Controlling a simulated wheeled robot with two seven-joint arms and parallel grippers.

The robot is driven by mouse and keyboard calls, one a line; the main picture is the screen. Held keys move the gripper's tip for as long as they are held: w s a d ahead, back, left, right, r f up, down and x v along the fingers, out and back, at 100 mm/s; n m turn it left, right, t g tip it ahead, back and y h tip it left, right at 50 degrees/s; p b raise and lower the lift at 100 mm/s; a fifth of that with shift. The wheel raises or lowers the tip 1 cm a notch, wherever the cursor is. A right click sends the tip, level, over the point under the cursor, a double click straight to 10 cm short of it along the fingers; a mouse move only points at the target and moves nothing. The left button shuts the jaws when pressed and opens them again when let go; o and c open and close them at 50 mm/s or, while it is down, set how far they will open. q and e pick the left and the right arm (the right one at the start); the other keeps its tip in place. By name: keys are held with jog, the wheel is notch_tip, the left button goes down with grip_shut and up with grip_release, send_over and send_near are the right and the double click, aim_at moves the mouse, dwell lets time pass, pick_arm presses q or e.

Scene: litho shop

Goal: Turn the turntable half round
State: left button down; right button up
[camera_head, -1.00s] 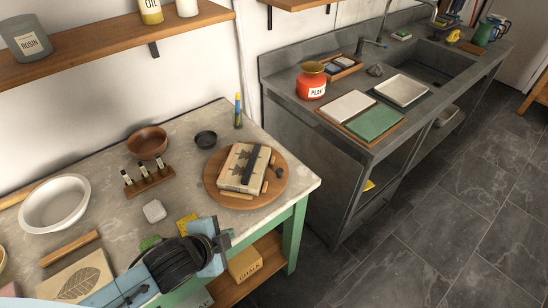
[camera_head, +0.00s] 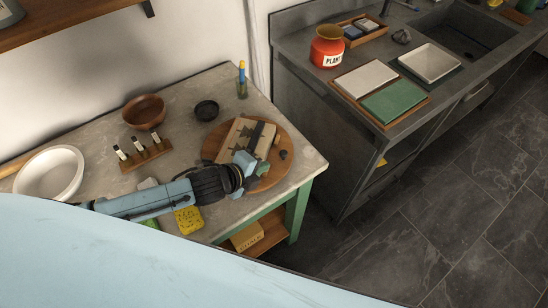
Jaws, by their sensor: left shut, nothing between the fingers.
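The turntable (camera_head: 286,138) is a round wooden disc on the near right part of the stone-topped table. A patterned block with a dark strap (camera_head: 238,132) lies on it, and a small dark knob (camera_head: 283,154) shows near its right edge. My left gripper (camera_head: 261,167) is shut and empty, over the front part of the disc, beside the block's near end. It hides part of the disc and block; I cannot tell whether it touches either. My right gripper is not in view.
On the table (camera_head: 100,127) stand a brown bowl (camera_head: 143,111), a small dark bowl (camera_head: 206,110), a rack of vials (camera_head: 145,155), a white basin (camera_head: 50,174) and a yellow sponge (camera_head: 188,220). A grey sink counter (camera_head: 300,98) stands to the right. My own light-blue body part covers the lower left.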

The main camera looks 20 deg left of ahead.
aim_at(281, 156)
pick_arm(q)
jog(key=w, duration=0.1)
jog(key=w+d, duration=0.1)
jog(key=w+f, duration=0.1)
jog(key=shift+w+d, duration=0.2)
jog(key=shift+d, duration=0.15)
jog(key=shift+w+d+f, duration=0.2)
jog(key=shift+w, duration=0.3)
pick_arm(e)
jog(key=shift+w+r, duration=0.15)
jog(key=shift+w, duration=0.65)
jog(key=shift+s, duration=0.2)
pick_arm(q)
jog(key=shift+w, duration=0.15)
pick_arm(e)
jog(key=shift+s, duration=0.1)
pick_arm(q)
jog(key=shift+w+d+n+y, duration=0.1)
jog(key=shift+d+n+y, duration=0.05)
jog(key=shift+n+y, duration=0.2)
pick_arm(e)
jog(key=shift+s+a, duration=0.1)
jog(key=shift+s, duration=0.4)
